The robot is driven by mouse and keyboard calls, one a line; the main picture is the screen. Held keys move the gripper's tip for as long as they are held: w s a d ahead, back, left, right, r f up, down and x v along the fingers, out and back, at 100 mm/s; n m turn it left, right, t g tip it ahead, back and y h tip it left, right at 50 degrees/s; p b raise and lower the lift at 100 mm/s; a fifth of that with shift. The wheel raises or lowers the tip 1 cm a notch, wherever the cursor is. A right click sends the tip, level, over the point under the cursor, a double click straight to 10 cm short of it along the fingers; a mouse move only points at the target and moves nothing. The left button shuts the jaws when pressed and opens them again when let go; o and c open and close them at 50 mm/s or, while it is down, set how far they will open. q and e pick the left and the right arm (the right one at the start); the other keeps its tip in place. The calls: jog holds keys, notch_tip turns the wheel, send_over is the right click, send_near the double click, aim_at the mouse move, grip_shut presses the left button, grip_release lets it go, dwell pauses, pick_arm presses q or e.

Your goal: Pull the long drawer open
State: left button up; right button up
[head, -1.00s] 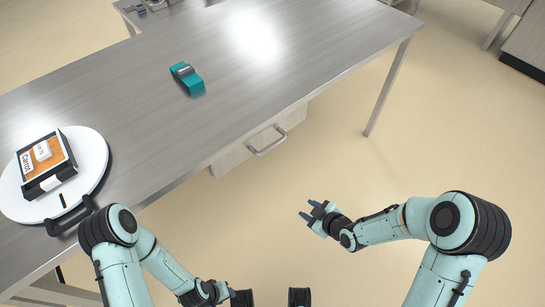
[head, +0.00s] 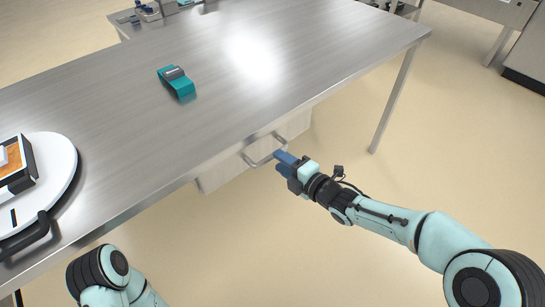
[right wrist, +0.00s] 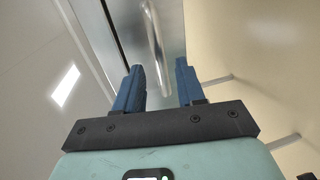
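The long drawer (head: 222,171) is under the metal table's near edge, with a pale front and a silver bar handle (head: 257,161). It looks shut. My right gripper (head: 282,161) is at the handle's right end in the head view. In the right wrist view its two blue fingers (right wrist: 158,85) are apart, and the handle bar (right wrist: 155,45) lies ahead of and between them. Nothing is gripped. I cannot tell whether a finger touches the handle. My left gripper is out of view; only part of the left arm shows at the lower left.
The metal table (head: 120,130) carries a teal item (head: 177,83) and, at the left, a round white board (head: 62,165) with a dark handle and a boxed item (head: 20,170). A table leg (head: 395,105) stands to the right. The floor before the drawer is clear.

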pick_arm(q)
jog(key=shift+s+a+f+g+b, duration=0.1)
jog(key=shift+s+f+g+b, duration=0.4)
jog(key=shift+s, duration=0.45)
pick_arm(e)
jog(key=shift+x, duration=2.35)
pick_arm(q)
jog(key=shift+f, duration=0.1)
